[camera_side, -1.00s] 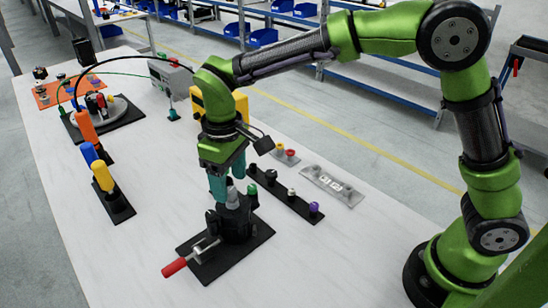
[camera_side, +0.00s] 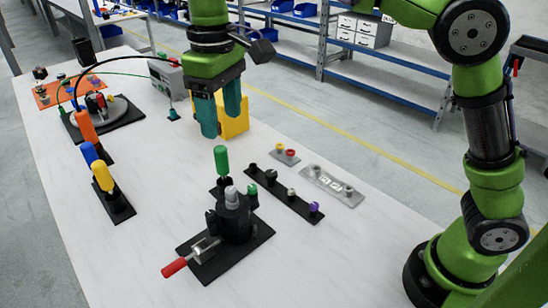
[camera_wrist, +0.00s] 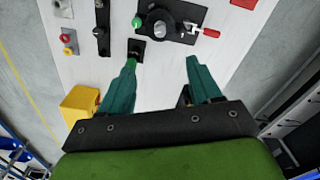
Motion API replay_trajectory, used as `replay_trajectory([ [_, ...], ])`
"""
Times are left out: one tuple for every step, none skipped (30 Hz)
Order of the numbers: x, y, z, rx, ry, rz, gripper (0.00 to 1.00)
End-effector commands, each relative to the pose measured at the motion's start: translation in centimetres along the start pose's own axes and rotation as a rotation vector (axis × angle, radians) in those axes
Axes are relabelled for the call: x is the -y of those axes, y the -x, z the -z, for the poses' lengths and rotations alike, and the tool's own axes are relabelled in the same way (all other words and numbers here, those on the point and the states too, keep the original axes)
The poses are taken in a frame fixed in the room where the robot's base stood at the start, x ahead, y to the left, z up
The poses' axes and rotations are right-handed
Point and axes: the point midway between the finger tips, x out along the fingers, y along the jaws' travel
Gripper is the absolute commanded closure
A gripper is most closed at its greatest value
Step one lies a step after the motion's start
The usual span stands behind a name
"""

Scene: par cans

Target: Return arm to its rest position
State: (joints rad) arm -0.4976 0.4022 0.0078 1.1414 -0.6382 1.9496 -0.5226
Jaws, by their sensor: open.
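My gripper (camera_side: 222,115) is raised above the table in the side view, its teal fingers pointing down and empty. In the wrist view its two fingers (camera_wrist: 157,65) stand wide apart with nothing between them. A green can (camera_side: 221,160) stands upright on a small black base below the gripper, clear of the fingers. In the wrist view the green top (camera_wrist: 137,22) shows near the left fingertip. A black fixture (camera_side: 235,222) with a grey top and a red-handled clamp (camera_side: 174,267) stands in front of the green can.
A yellow bin (camera_side: 237,121) stands behind the fingers. Orange (camera_side: 86,126), blue (camera_side: 89,153) and yellow (camera_side: 103,177) cans stand at left. A black strip with knobs (camera_side: 283,194) and a grey plate (camera_side: 332,186) lie at right. The table's front left is clear.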

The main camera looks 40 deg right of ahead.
Motion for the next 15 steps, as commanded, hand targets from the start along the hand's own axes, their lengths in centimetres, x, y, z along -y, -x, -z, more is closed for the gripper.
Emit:
replay_trajectory([
  [0.0,0.0,0.0,0.000,-0.003,0.000,0.37],
  [-0.1,0.0,0.1,-0.004,-0.007,-0.003,0.37],
  [-0.1,0.0,0.3,-0.017,-0.012,-0.007,0.37],
  [-0.2,-0.2,0.5,-0.025,-0.015,-0.008,0.37],
  [-0.2,-0.8,0.6,-0.026,-0.018,-0.009,0.37],
  [-0.2,-1.8,0.6,-0.026,-0.022,-0.009,0.37],
  [-0.2,-2.2,0.3,-0.034,-0.028,-0.005,0.37],
  [-0.5,-2.5,-0.1,-0.045,-0.038,-0.001,0.37],
  [-1.0,-2.7,-0.8,-0.064,-0.056,0.008,0.37],
  [-1.4,-2.8,-1.4,-0.081,-0.074,0.016,0.37],
  [-2.0,-2.9,-2.1,-0.100,-0.095,0.025,0.37],
  [-2.7,-2.9,-3.1,-0.129,-0.126,0.039,0.37],
  [-3.3,-2.9,-4.0,-0.150,-0.153,0.050,0.37],
  [-3.8,-2.9,-4.8,-0.174,-0.180,0.061,0.37],
  [-4.6,-3.0,-6.1,-0.206,-0.219,0.076,0.37],
])
